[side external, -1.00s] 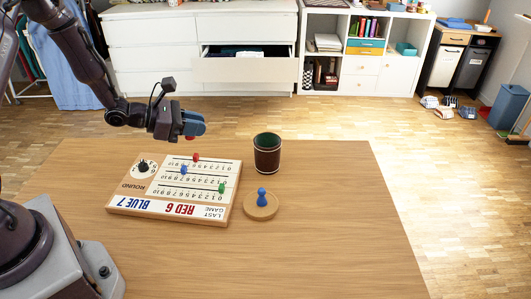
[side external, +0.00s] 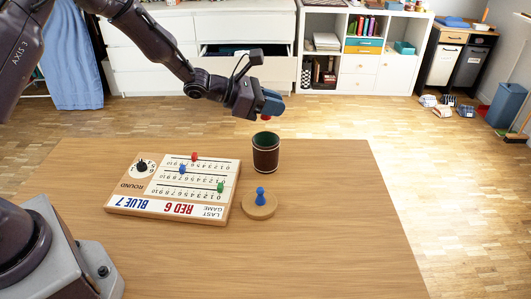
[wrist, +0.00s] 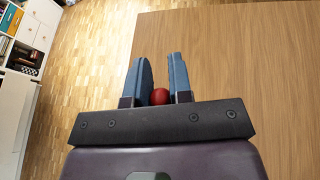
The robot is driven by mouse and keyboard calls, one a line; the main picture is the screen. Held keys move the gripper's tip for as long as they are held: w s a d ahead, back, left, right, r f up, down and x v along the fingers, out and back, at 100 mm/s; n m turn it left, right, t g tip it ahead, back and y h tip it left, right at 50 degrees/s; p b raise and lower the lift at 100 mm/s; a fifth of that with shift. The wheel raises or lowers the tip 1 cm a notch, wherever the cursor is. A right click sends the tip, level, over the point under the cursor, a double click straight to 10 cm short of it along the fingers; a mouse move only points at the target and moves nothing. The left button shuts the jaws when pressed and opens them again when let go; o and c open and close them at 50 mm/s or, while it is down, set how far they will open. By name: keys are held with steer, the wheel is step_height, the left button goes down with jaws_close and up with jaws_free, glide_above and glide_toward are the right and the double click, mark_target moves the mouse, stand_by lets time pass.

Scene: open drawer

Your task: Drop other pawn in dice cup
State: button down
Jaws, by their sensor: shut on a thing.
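My gripper (side external: 271,104) is shut on a red pawn (side external: 266,117), which shows as a red ball between the blue fingers in the wrist view (wrist: 159,96). It hangs above the dice cup (side external: 266,155), with a gap between the pawn and the rim. The cup is dark brown with a green inside and stands upright on the table. A blue pawn (side external: 261,195) stands on a round wooden coaster (side external: 259,208) in front of the cup. The cup does not show in the wrist view.
A wooden scoreboard (side external: 180,212) with a red, a blue and a green peg lies left of the cup. The wooden table (side external: 330,230) is clear to the right and front. A white dresser (side external: 155,45) with an open drawer and a shelf unit (side external: 365,50) stand behind.

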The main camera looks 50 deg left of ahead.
steer(key=shift+n+t+y, duration=0.4)
steer(key=shift+n+y, duration=0.3)
steer(key=shift+w+a+f, duration=0.15)
steer(key=shift+w+f, duration=0.3)
steer(key=shift+f, duration=0.35)
steer(key=shift+w+a+f, duration=0.2)
steer(key=shift+w+f, duration=0.25)
steer(key=shift+f, duration=0.4)
steer(key=shift+w+a+f, duration=0.15)
steer(key=shift+w+f, duration=0.3)
steer(key=shift+f, duration=0.35)
steer(key=c, duration=0.9)
jaws_free()
steer(key=shift+c, duration=0.2)
steer(key=v, duration=1.3)
